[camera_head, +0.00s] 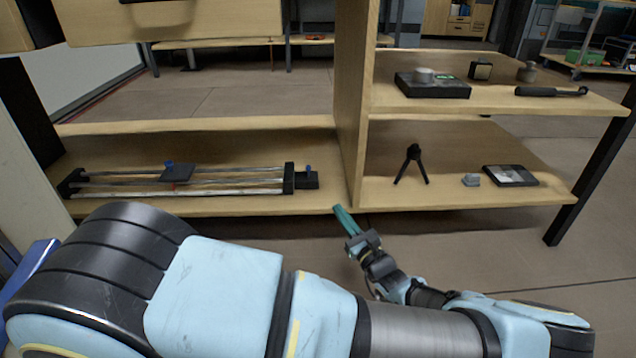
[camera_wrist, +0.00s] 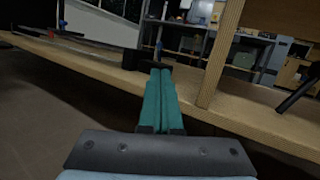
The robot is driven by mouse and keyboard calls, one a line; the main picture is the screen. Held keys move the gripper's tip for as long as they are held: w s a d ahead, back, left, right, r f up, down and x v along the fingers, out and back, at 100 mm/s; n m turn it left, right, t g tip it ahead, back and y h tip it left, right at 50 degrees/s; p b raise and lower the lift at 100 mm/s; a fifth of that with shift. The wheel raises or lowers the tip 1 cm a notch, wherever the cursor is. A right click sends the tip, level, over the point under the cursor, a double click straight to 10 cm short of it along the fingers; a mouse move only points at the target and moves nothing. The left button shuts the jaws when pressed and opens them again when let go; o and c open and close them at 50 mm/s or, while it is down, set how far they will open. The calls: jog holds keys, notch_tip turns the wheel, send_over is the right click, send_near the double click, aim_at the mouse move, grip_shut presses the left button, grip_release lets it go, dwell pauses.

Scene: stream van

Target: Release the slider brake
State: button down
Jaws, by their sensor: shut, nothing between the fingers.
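The slider (camera_head: 190,181) lies on the lower left shelf in the head view, with silvery rails between black end blocks. A dark carriage plate (camera_head: 177,173) sits on the rails left of their middle, with a blue knob (camera_head: 168,164) on top and a small red part below it. Another blue knob (camera_head: 308,168) stands on the right end block. Which part is the brake I cannot tell. My gripper (camera_head: 338,208) has teal fingers, shut and empty, in front of the shelf edge, right of the slider's right end. The wrist view shows the shut fingers (camera_wrist: 157,75) pointing towards the shelf.
A wooden upright (camera_head: 354,100) divides the shelves just right of the slider. To its right are a small black tripod (camera_head: 413,165), a grey piece (camera_head: 471,180) and a flat dark tablet-like thing (camera_head: 510,176). The upper shelf (camera_head: 500,106) holds more gear. Floor in front is clear.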

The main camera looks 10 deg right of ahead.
jog(key=b, duration=0.5)
send_near(310, 169)
jog(key=x, duration=0.5)
jog(key=shift+w+f, duration=0.15)
jog(key=shift+f, duration=0.2)
jog(key=shift+b+x, duration=0.45)
jog(key=shift+x, duration=0.45)
jog(key=shift+r, duration=0.15)
jog(key=shift+r+p, duration=0.15)
jog(key=shift+p, duration=0.25)
jog(key=shift+r+p, duration=0.15)
jog(key=shift+p, duration=0.6)
